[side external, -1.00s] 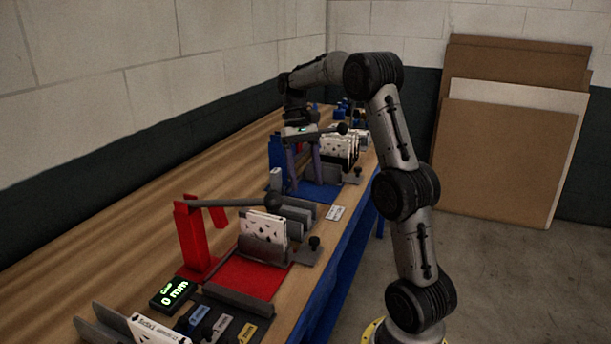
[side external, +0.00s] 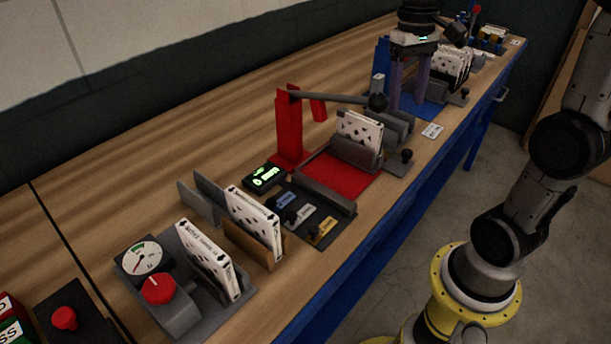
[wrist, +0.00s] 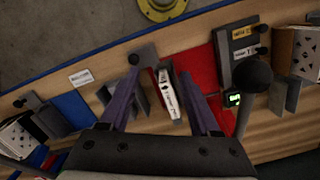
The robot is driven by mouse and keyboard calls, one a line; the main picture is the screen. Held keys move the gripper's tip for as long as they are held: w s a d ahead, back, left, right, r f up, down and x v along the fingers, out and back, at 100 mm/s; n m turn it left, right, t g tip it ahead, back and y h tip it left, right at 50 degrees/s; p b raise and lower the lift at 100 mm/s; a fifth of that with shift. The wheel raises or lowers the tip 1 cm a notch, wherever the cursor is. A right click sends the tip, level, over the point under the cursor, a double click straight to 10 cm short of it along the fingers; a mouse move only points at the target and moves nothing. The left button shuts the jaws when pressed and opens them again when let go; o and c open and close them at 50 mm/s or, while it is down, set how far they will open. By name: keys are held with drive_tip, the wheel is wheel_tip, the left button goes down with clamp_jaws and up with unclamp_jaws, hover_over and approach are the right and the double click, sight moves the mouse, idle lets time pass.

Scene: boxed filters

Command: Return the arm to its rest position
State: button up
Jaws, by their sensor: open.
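My gripper (side external: 408,110) hangs fingers-down at the back of the bench in the side view, in front of or over the blue fixture (side external: 382,60). Its two purple fingers are apart, with nothing seen held between them. In the wrist view my gripper (wrist: 160,82) is open too. A white patterned box (wrist: 171,92) in the red fixture (wrist: 202,66) shows below, between the fingers. My arm's link between the wrist and the elbow is out of the side frame.
The red fixture (side external: 338,176) has a lever with a black knob (side external: 378,103) and a white box (side external: 359,131). Boxes (side external: 254,222) (side external: 208,260), a dial gauge (side external: 143,258) and a red button (side external: 64,317) stand nearer. The wooden bench (side external: 190,135) is bare along the wall.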

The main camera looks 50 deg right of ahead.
drive_tip(key=s+a+f+n+t, duration=0.3)
drive_tip(key=s+a+n+t, duration=0.2)
drive_tip(key=s+a, duration=0.4)
drive_tip(key=shift+s+a+t, duration=0.35)
drive_tip(key=shift+a+t, duration=0.45)
drive_tip(key=shift+a, duration=0.3)
